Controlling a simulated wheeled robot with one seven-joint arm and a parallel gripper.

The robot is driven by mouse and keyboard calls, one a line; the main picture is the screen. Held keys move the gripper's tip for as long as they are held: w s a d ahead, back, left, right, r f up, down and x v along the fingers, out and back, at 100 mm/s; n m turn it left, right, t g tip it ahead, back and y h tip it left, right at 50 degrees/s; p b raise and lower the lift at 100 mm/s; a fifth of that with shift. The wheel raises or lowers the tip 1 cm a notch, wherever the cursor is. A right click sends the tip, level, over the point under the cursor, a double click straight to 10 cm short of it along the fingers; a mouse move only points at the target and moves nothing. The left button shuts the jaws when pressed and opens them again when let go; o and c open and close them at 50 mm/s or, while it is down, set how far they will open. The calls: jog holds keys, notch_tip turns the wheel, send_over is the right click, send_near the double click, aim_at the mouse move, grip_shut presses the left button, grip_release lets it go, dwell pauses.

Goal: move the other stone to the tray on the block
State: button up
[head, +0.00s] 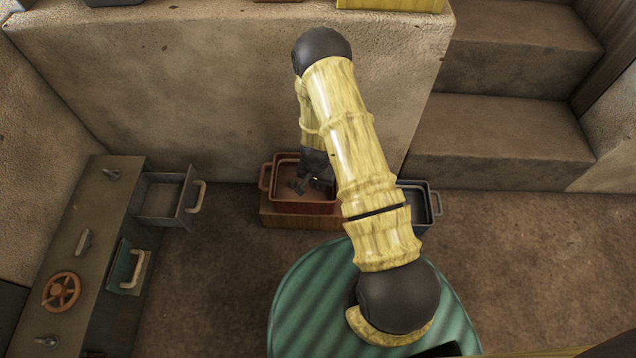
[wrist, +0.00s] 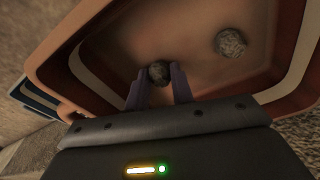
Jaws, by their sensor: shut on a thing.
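The reddish tray (head: 300,206) sits on a wooden block (head: 285,220) against the wall. My gripper (head: 308,186) reaches down into this tray. In the wrist view my gripper (wrist: 157,82) is shut on a dark grey stone (wrist: 159,72), held between its two fingertips inside the tray's walls. A second, lighter grey stone (wrist: 230,42) lies on the tray floor to the right, apart from the fingers. I cannot tell whether the held stone touches the tray floor. In the head view the stones are too small and dark to make out clearly.
A blue-grey tray (head: 437,203) stands right of the block, partly behind my arm. At left is a workbench (head: 92,215) with an open drawer (head: 165,198) and an orange handwheel (head: 61,292). Stairs (head: 500,135) rise at right. The floor between bench and block is clear.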

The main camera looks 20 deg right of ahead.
jog(key=shift+f, duration=0.2)
jog(key=o, duration=1)
jog(key=shift+r, duration=0.1)
jog(key=r+p, duration=0.2)
jog(key=r, duration=0.2)
jog(key=r+p, duration=0.2)
jog(key=r, duration=0.2)
jog(key=s+r+p, duration=0.1)
jog(key=r+p, duration=0.1)
jog(key=r, duration=0.2)
jog(key=shift+s+a+r+p, duration=0.1)
jog(key=shift+a+p, duration=0.3)
